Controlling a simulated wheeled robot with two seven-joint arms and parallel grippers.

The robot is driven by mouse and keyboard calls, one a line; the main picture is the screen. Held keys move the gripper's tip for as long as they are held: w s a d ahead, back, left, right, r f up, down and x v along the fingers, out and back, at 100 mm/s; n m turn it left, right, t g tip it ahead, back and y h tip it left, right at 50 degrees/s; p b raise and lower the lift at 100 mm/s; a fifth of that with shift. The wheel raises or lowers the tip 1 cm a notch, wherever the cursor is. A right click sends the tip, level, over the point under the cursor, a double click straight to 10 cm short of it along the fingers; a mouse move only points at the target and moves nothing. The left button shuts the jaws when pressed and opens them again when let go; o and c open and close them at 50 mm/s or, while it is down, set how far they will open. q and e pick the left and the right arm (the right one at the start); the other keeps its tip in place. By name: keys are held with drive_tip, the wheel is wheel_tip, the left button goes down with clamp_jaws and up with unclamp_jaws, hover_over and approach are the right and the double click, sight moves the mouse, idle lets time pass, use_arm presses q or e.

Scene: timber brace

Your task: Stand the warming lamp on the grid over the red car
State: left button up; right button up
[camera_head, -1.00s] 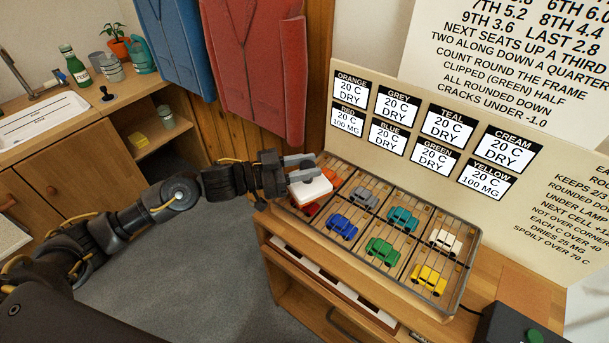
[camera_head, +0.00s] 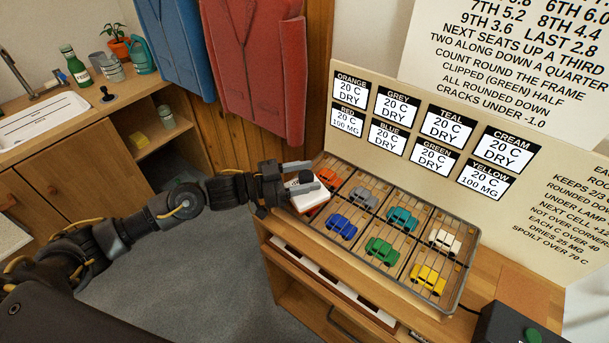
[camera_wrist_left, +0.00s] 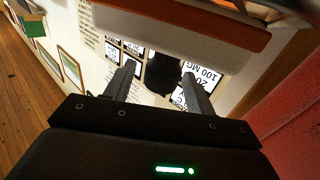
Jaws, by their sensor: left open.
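The warming lamp (camera_head: 306,194) is a white block with a black knob on top. It is at the near-left cell of the wire grid (camera_head: 384,262), beside the red card's column. It covers almost all of the red car; only a little red shows under its edge. It looks upright and low over the grid, but I cannot tell whether it touches. My left gripper (camera_head: 303,178) is open, with its fingers around the knob and apart. In the left wrist view, a dark rounded shape, seemingly the knob, lies between the open fingers (camera_wrist_left: 160,72). My right gripper is not in view.
Orange (camera_head: 328,178), grey (camera_head: 364,198), teal (camera_head: 402,219), cream (camera_head: 445,241), blue (camera_head: 342,226), green (camera_head: 382,250) and yellow (camera_head: 428,278) cars occupy the other cells. A card board (camera_head: 540,205) stands behind. A dark box (camera_head: 520,328) is at right.

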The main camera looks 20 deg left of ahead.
use_arm(q)
drive_tip(key=b+v, duration=0.1)
drive_tip(key=v, duration=1.1)
drive_tip(key=shift+b, duration=0.35)
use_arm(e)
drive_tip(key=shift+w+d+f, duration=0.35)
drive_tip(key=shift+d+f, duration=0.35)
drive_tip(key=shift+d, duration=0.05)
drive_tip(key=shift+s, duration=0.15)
